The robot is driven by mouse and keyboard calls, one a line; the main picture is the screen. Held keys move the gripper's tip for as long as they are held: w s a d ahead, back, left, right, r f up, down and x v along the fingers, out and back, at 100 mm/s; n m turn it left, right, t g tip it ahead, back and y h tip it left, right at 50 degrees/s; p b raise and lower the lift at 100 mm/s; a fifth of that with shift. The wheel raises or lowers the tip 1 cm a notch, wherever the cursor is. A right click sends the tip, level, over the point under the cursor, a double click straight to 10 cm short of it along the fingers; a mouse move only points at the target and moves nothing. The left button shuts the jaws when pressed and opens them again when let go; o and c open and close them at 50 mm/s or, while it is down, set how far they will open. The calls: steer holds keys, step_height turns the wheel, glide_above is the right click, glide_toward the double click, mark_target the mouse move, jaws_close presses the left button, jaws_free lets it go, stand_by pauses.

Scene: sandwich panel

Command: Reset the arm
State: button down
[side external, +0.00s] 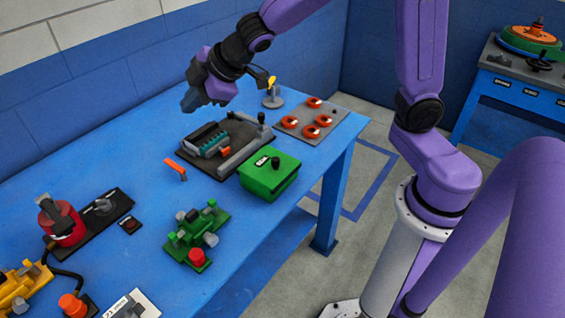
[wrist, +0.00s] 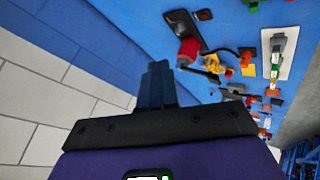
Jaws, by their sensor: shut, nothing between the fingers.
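My gripper (side external: 191,101) is shut and empty. In the side external view it hangs in the air at the end of my purple arm, above the back part of the blue table (side external: 150,130). In the wrist view its dark fingers (wrist: 157,85) are together, with the wall and the table edge behind them. No object touches the fingers.
Below and right of my gripper lie a black tray with a grey device (side external: 207,139), a green box (side external: 270,175) and a grey board with red rings (side external: 312,122). A green fixture (side external: 192,235) and a red cylinder (side external: 62,222) stand nearer. A brick wall (side external: 100,60) runs behind.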

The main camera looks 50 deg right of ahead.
steer(key=s+d+f+g+h, duration=0.1)
steer(key=s+d, duration=0.3)
steer(key=s, duration=0.6)
steer(key=s+d+f+g+h, duration=0.1)
steer(key=s+d+g, duration=0.3)
steer(key=s, duration=0.6)
steer(key=s+d+f+m+g+h, duration=0.1)
steer(key=s+d+f+g, duration=0.2)
steer(key=s, duration=0.7)
steer(key=shift+s+d+f, duration=0.2)
steer(key=shift+s+d, duration=0.05)
steer(key=shift+d, duration=0.45)
